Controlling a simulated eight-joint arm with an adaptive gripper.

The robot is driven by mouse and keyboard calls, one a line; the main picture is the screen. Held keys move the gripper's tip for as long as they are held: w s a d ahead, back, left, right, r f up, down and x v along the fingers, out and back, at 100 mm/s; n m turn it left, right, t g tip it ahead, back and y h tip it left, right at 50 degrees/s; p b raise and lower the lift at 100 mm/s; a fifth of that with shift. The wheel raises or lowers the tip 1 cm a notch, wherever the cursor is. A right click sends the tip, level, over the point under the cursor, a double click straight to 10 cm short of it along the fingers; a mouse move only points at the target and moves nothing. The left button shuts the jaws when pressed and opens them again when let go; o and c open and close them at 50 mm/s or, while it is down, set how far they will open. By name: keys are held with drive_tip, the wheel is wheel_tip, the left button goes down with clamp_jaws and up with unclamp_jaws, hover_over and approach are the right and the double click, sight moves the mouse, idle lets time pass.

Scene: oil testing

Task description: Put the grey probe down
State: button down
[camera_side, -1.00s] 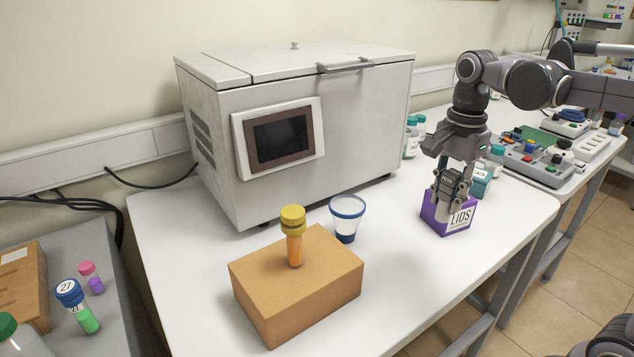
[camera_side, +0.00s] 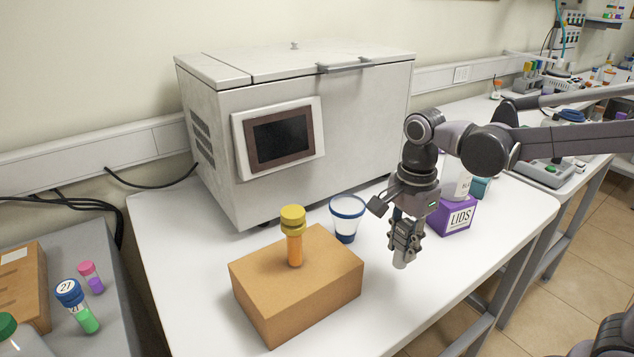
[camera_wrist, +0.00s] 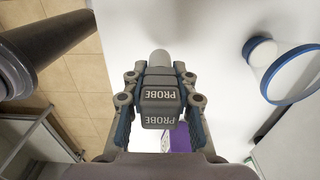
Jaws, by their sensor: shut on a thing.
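My gripper (camera_side: 404,238) is shut on the grey probe (camera_side: 402,261). The probe points down from the fingers, with its rounded tip just above or at the white table; I cannot tell if it touches. In the wrist view the probe (camera_wrist: 160,97) lies between both fingers (camera_wrist: 158,90), its body marked "PROBE" and its pale tip at the top. The white table (camera_side: 400,310) is bare around the tip.
A clear cup with blue rims (camera_side: 347,218) stands left of my gripper. The purple LIDS box (camera_side: 453,217) is behind it to the right. A cardboard block (camera_side: 300,290) holds a yellow-capped orange tube (camera_side: 294,240). A large white machine (camera_side: 350,130) stands behind. The table's front right edge is close.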

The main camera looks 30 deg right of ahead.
sight(399, 259)
drive_tip(key=shift+a+f, duration=0.15)
drive_tip(key=shift+f, duration=1.9)
drive_tip(key=shift+f, duration=0.2)
drive_tip(key=c, duration=1.1)
unclamp_jaws()
drive_tip(key=shift+o, duration=0.2)
wheel_tip(399, 259, up, 12)
drive_tip(key=shift+r, duration=0.2)
drive_tip(key=shift+f, duration=6.15)
